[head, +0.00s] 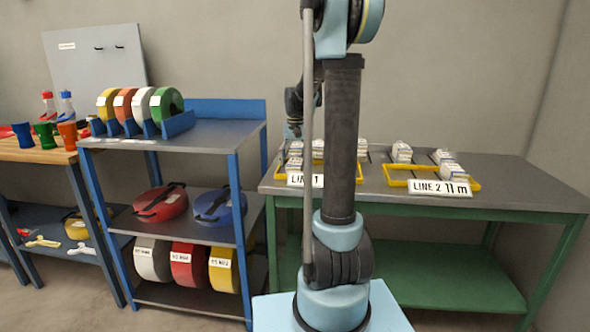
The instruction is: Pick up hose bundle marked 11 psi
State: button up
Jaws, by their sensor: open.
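Coiled hose bundles sit on the blue-framed rack to the left in the head view. The bottom shelf holds a white bundle (153,259), a red bundle (189,265) and a yellow bundle (224,268), standing on edge with white labels. Their label print is too small to read surely, so I cannot tell which says 11 psi. A red coil (161,204) and a blue coil (219,206) lie on the middle shelf with dark straps. My arm stands in front, right of the rack. Its far end hangs over the green table, and I cannot make out the gripper fingers.
Several upright rolls, including a green roll (166,104), stand in blue holders on the rack top. A green table (510,187) carries yellow trays (395,181) with small packages. A wooden bench (40,152) with cups stands at far left. Bare floor shows before the rack.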

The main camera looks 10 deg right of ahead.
jog(key=shift+f, duration=0.4)
jog(key=c, duration=1.4)
